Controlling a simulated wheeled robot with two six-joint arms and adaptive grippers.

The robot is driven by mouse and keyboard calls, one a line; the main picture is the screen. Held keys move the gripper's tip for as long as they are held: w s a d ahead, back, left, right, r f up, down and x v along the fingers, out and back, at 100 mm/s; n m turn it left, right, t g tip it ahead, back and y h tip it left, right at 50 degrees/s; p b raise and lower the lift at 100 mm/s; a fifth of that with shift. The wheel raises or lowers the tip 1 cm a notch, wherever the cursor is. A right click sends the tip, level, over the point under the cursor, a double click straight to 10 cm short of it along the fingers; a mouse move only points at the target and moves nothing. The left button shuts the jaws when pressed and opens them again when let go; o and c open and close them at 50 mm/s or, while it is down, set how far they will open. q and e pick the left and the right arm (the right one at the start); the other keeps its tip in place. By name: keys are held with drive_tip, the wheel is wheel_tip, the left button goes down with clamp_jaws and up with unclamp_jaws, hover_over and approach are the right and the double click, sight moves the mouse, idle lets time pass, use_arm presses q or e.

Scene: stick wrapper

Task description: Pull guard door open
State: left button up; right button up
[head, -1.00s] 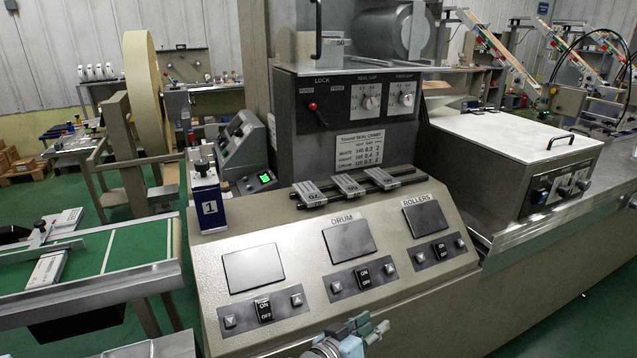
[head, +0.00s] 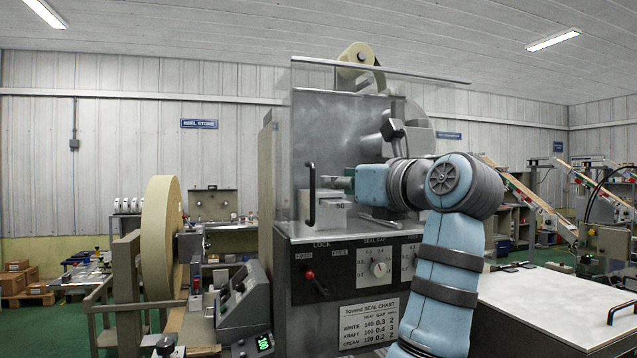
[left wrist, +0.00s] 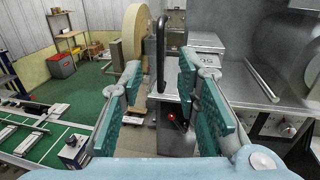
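The clear guard door (head: 305,130) stands on the front of the grey machine, with a black vertical bar handle (head: 311,207) near its left edge. The handle also shows in the left wrist view (left wrist: 161,60), upright in the gap between my fingers. My left gripper (head: 338,184) is just right of the handle in the head view. In the left wrist view my left gripper (left wrist: 158,95) is open with teal finger pads apart and nothing clamped. Whether the handle is between the pads in depth, I cannot tell. My right gripper is out of view.
The red-knobbed lock lever (head: 310,275) sits below the door, between the FIXED and FREE labels. A metal block marked 50 (head: 338,208) is close to the handle. A large reel (head: 160,240) stands left. A white-topped cabinet (head: 560,305) stands right.

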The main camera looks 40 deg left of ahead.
sight(314, 183)
use_arm(q)
drive_tip(key=p+x, duration=0.1)
drive_tip(key=x, duration=1)
drive_tip(key=shift+w+a+f+p, duration=0.15)
drive_tip(key=shift+w+f+p, duration=0.1)
drive_tip(key=shift+p, duration=0.1)
drive_tip(key=shift+s+r, duration=0.2)
drive_tip(key=shift+s, duration=0.2)
drive_tip(key=shift+c, duration=1)
drive_tip(key=shift+w+f, duration=0.15)
drive_tip(key=shift+w, duration=0.05)
clamp_jaws()
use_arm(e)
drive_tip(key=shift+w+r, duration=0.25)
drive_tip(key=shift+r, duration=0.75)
